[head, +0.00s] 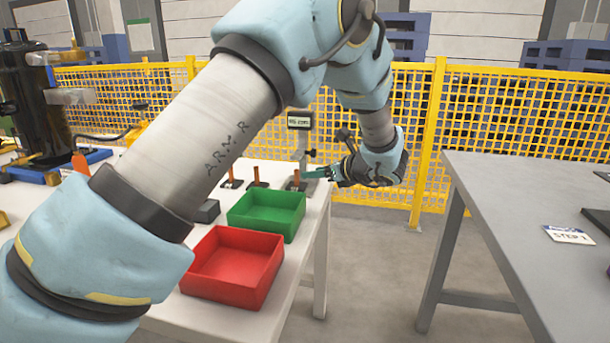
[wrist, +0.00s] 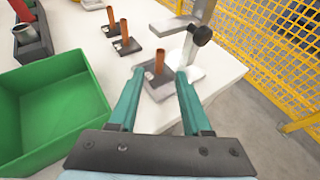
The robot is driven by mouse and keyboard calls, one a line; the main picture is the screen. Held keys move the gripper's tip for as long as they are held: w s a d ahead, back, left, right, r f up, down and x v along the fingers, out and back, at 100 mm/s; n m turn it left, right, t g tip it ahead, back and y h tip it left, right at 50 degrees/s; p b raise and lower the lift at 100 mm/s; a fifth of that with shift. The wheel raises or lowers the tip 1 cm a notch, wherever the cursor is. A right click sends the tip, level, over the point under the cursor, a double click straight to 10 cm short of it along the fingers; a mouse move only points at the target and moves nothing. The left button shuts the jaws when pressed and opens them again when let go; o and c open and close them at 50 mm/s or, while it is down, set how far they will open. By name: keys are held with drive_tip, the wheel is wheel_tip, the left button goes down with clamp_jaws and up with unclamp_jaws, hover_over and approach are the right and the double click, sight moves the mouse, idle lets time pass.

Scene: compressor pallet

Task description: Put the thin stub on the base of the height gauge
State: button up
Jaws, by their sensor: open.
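The height gauge (head: 300,124) stands at the table's far right corner; it also shows in the wrist view (wrist: 200,18), with its pale base (wrist: 190,76) on the table. A copper-coloured stub (wrist: 159,62) stands upright on a grey square plate (wrist: 158,90), beside the gauge base. Two similar stubs (wrist: 111,17) (wrist: 124,31) stand on dark square plates farther left. I cannot tell which is the thin one. My gripper (wrist: 161,74) is open, its teal fingers on either side of the nearest stub, with visible gaps. In the head view it (head: 318,173) is at the table's right edge.
A green tray (head: 266,217) and a red tray (head: 232,270) stand at the near side of the white table. A dark block (head: 207,211) is left of the green tray. A grey table (head: 500,200) stands to the right, across a floor gap. A yellow fence (head: 500,108) runs behind.

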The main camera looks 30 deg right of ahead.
drive_tip(key=shift+v, duration=1.35)
